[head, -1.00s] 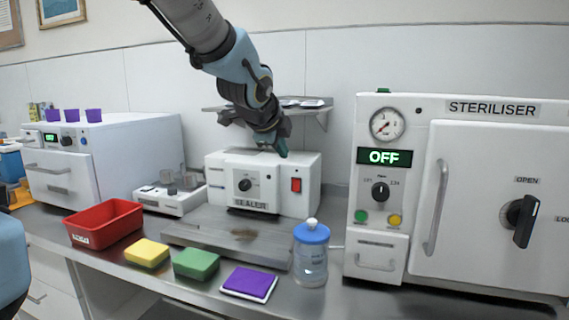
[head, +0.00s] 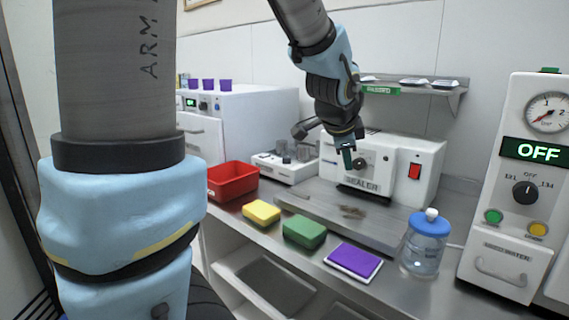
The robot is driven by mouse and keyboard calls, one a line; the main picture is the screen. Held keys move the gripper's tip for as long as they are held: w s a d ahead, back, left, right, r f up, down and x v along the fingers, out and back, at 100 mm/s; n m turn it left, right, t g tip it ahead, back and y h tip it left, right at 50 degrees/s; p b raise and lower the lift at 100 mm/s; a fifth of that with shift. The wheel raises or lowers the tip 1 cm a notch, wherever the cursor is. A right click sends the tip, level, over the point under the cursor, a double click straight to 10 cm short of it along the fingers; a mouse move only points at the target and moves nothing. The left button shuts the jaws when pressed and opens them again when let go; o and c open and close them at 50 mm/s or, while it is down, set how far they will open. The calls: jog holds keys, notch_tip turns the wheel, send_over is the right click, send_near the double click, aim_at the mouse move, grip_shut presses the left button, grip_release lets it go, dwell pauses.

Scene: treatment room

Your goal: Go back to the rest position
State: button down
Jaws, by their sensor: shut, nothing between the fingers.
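My gripper (head: 348,158) hangs from my arm near the middle of the head view, fingers pointing down. It is shut with nothing in it. It shows in front of the white sealer (head: 400,165), over the sealer's left part; I cannot tell whether it touches the sealer. My own blue and grey arm links fill the left of the view and hide part of the room there.
On the counter are a red bin (head: 232,181), a yellow sponge (head: 261,213), a green sponge (head: 304,231), a purple pad (head: 353,261) and a blue-capped bottle (head: 425,245). The steriliser (head: 505,210) reads OFF at right. A wall shelf (head: 430,91) is behind my gripper.

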jog(key=a+f+n, duration=0.2)
jog(key=a, duration=0.2)
jog(key=s+a+f+n+g+y, duration=0.1)
jog(key=a+f+n, duration=0.1)
jog(key=a+n, duration=0.1)
jog(key=s+a+f+n+g+y, duration=0.1)
jog(key=a+f+n, duration=0.2)
jog(key=a, duration=0.2)
jog(key=shift+s+a, duration=0.15)
jog(key=shift+s, duration=0.05)
jog(key=s+a+f+n+g+y, duration=0.1)
jog(key=s+a+f+n+g, duration=0.2)
jog(key=s+a+f+n, duration=0.3)
jog(key=s+a+n, duration=0.1)
jog(key=a+n, duration=0.2)
jog(key=shift+s+a+n, duration=0.4)
